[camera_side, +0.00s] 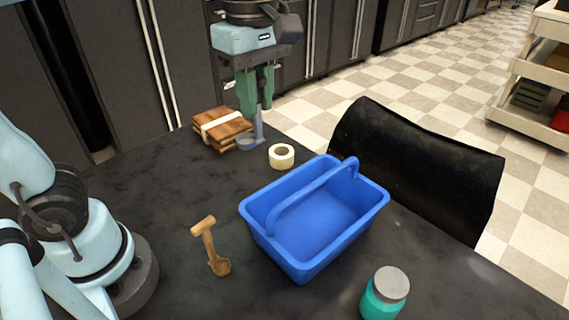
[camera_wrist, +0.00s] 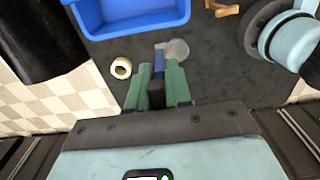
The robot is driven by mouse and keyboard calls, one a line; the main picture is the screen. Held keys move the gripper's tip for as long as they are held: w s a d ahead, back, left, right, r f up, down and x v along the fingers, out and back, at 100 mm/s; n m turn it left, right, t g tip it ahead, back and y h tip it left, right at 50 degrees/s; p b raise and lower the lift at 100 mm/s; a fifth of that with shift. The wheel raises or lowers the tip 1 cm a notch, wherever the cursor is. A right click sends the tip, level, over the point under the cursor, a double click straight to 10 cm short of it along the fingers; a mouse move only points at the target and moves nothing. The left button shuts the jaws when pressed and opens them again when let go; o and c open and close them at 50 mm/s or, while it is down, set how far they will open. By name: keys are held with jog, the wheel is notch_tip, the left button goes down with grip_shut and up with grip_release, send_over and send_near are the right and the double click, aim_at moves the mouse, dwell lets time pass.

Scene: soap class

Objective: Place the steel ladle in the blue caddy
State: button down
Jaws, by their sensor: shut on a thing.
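The steel ladle shows in the side view (camera_side: 246,143) at the back of the table, beside a stack of wooden boards. My gripper (camera_side: 256,100) points down and is shut on its handle; the fingers hide part of the handle. In the wrist view, the ladle's round bowl (camera_wrist: 178,49) shows just beyond the green fingers of my gripper (camera_wrist: 157,84). I cannot tell whether the ladle touches the table. The blue caddy (camera_side: 348,246) stands upright mid-table with its handle across the top, and its inside looks empty. The caddy (camera_wrist: 140,27) also shows at the wrist view's top.
A tape roll (camera_side: 281,156) lies between the ladle and the caddy. The strapped wooden boards (camera_side: 222,128) are left of the ladle. A wooden scoop (camera_side: 210,246) lies left of the caddy. A teal jar (camera_side: 384,296) stands in front. A black chair (camera_side: 420,165) stands behind the caddy.

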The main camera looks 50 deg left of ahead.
jog(key=s+d+r, duration=0.1)
jog(key=d+r, duration=0.2)
jog(key=d, duration=0.5)
jog(key=s+d+r, duration=0.2)
jog(key=d, duration=0.6)
jog(key=shift+w+a+f, duration=1.1)
jog(key=shift+w+f, duration=0.5)
jog(key=shift+f, duration=0.15)
jog(key=shift+w+a+f, duration=1.15)
jog(key=shift+w+f, duration=0.4)
jog(key=shift+f, duration=0.2)
jog(key=shift+w+a+f, duration=1.1)
jog(key=shift+w+f, duration=0.5)
jog(key=shift+f, duration=0.15)
jog(key=shift+f, duration=0.1)
jog(key=c, duration=1.1)
grip_release()
jog(key=shift+o, duration=0.2)
